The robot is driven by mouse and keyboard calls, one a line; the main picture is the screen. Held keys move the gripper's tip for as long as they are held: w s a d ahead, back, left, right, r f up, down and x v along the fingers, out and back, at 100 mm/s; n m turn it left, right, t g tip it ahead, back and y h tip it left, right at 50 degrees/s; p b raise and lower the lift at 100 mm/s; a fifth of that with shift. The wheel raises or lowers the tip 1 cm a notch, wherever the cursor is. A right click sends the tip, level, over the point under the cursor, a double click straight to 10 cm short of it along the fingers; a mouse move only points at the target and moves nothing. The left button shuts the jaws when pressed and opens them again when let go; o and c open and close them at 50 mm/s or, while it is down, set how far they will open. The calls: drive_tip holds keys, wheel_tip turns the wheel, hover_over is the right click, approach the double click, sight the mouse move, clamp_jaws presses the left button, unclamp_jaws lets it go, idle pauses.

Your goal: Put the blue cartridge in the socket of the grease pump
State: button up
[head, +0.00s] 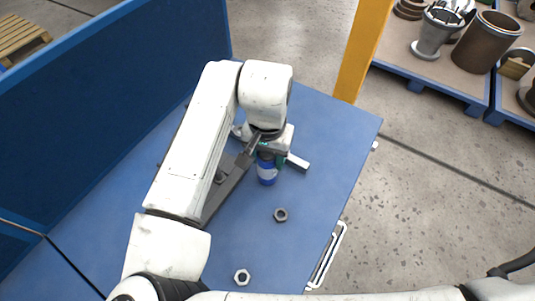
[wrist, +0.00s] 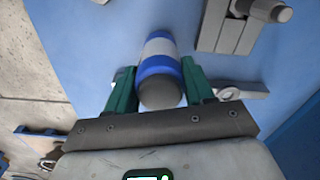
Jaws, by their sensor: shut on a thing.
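The blue cartridge (head: 267,173), with a pale band around its middle, is at my gripper (head: 266,156) over the blue bench. In the wrist view the cartridge (wrist: 159,52) lies between the two green fingers of my gripper (wrist: 158,72), which is shut on it. Its dark round end faces the wrist camera. A grey blocky fixture with a short cylinder (wrist: 238,28) stands at the upper right of the wrist view; it may be the grease pump. I cannot make out its socket. In the head view my arm hides much of that area.
The blue bench top (head: 325,130) is clear on the right. A dark nut (head: 280,215) and a lighter nut (head: 242,277) lie toward the front. A grey bar with a holed end (wrist: 242,90) lies beside the right finger. A blue panel (head: 110,100) borders the left; a yellow post (head: 363,50) stands behind.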

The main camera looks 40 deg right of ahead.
drive_tip(key=shift+f, duration=0.2)
drive_tip(key=o, duration=1.2)
drive_tip(key=shift+r, duration=0.1)
